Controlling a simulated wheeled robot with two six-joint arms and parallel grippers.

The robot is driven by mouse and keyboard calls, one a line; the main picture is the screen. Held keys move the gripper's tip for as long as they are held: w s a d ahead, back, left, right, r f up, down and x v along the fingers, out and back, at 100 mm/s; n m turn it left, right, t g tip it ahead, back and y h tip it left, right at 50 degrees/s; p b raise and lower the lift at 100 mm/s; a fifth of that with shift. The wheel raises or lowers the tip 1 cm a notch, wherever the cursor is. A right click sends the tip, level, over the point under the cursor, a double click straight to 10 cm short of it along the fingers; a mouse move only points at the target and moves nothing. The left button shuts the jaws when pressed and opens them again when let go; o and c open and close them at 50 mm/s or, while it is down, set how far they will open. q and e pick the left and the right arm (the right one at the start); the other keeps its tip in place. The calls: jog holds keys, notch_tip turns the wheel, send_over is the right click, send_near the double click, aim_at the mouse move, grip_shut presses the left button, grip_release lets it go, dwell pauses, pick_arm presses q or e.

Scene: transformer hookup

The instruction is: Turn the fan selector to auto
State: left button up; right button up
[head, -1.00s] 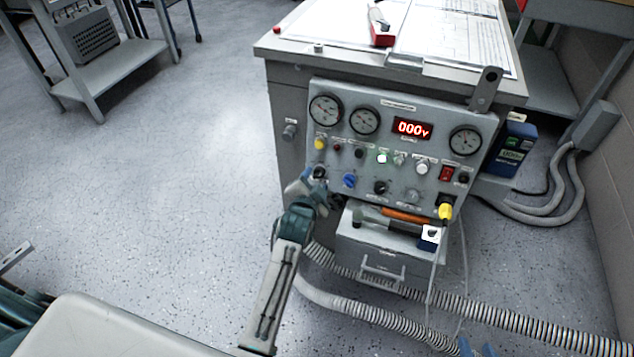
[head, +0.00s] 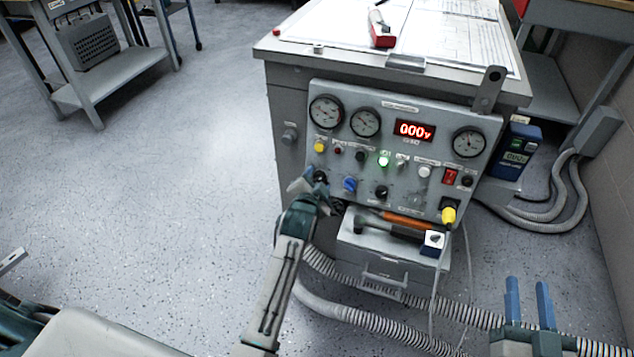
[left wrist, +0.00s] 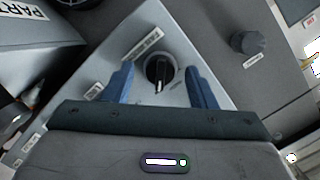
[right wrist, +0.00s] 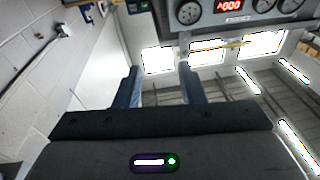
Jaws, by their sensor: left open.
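A black rotary knob with a white pointer line (left wrist: 158,70) sits on the grey panel in the left wrist view; its labels are too small to read, so I cannot confirm it is the fan selector. My left gripper (left wrist: 162,86) is open, with one blue finger on each side of the knob and gaps visible. In the head view the left gripper (head: 313,190) is at the lower left of the control panel (head: 400,160) and partly covers that knob. My right gripper (head: 529,305) is open and empty at the lower right, away from the panel.
The panel carries gauges, a red 000v display (head: 414,131), a blue knob (head: 350,184), another black knob (head: 381,192) and a yellow plug (head: 448,214). A drawer shelf (head: 385,243) with an orange-handled tool juts out below. Ribbed hoses (head: 365,325) run across the floor.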

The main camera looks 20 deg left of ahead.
pick_arm(q)
jog(key=c, duration=1)
jog(key=shift+r+n+p, duration=0.1)
jog(key=shift+n+p, duration=0.5)
jog(key=shift+p, duration=0.3)
jog(key=shift+n+p, duration=0.6)
jog(key=shift+p, duration=0.2)
pick_arm(e)
jog(key=s+a+f+g, duration=0.2)
jog(key=s+f+g, duration=0.75)
jog(key=f, duration=0.45)
pick_arm(q)
jog(key=shift+n+p, duration=0.4)
jog(key=shift+p, duration=0.15)
jog(key=n+h+p, duration=0.1)
jog(key=n+p, duration=0.1)
jog(key=p, duration=0.1)
jog(key=shift+a+r+g, duration=0.1)
jog(key=shift+r+g, duration=0.05)
jog(key=shift+g, duration=0.15)
jog(key=shift+f+n+p, duration=0.2)
jog(key=shift+n+p, duration=0.75)
jog(key=shift+n, duration=0.45)
pick_arm(e)
jog(key=s+d+r+g+h, duration=0.2)
jog(key=s+d+r+g, duration=0.1)
jog(key=g, duration=0.3)
jog(key=shift+d+r+n, duration=0.4)
jog(key=shift+d+r, duration=0.4)
jog(key=shift+d, duration=0.05)
